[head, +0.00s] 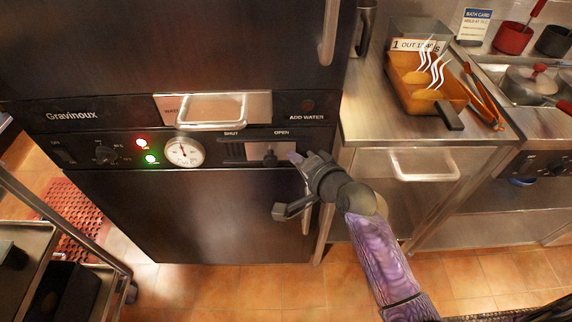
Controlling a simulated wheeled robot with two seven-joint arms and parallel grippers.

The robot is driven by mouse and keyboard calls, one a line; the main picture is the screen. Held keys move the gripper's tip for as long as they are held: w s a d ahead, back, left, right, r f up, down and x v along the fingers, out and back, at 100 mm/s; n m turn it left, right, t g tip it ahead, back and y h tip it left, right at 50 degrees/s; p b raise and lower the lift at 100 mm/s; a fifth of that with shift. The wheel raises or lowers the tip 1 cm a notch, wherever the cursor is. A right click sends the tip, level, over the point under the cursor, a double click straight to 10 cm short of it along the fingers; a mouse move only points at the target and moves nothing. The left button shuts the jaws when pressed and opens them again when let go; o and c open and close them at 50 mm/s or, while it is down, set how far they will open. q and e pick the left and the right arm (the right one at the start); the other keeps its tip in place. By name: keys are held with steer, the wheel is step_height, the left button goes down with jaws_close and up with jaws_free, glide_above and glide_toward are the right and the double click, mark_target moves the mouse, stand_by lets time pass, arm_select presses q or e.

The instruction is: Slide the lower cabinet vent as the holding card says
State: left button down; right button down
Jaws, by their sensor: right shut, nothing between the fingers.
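The lower cabinet vent (240,151) is a slotted strip on the black cabinet's control panel, with SHUT printed above its left part and OPEN above its right part. Its metal slide plate with a small dark knob (269,157) sits toward the OPEN side. My right gripper (295,158) is shut and empty just right of the knob; whether it touches the slide I cannot tell. A card reading BATH CARD (477,20) stands at the back right; its small line seems to say hold at a temperature. No card labelled as the holding card is readable. My left gripper is out of view.
A round dial (184,152) and a metal drawer-like handle (213,110) are left of and above the vent. The cabinet door latch (287,210) is close below my right gripper. A steel counter with a steaming orange pan (425,90) stands right.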

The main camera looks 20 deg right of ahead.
mark_target(247, 152)
steer(key=shift+w+a+f, duration=0.2)
steer(key=shift+a, duration=0.25)
steer(key=shift+w+a+f, duration=0.15)
steer(key=shift+a+f, duration=0.05)
steer(key=shift+a, duration=0.2)
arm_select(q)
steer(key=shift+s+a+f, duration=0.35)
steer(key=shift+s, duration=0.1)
arm_select(e)
steer(key=shift+w+a, duration=0.1)
steer(key=shift+a, duration=0.05)
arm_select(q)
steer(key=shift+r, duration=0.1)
arm_select(e)
steer(key=shift+a, duration=0.1)
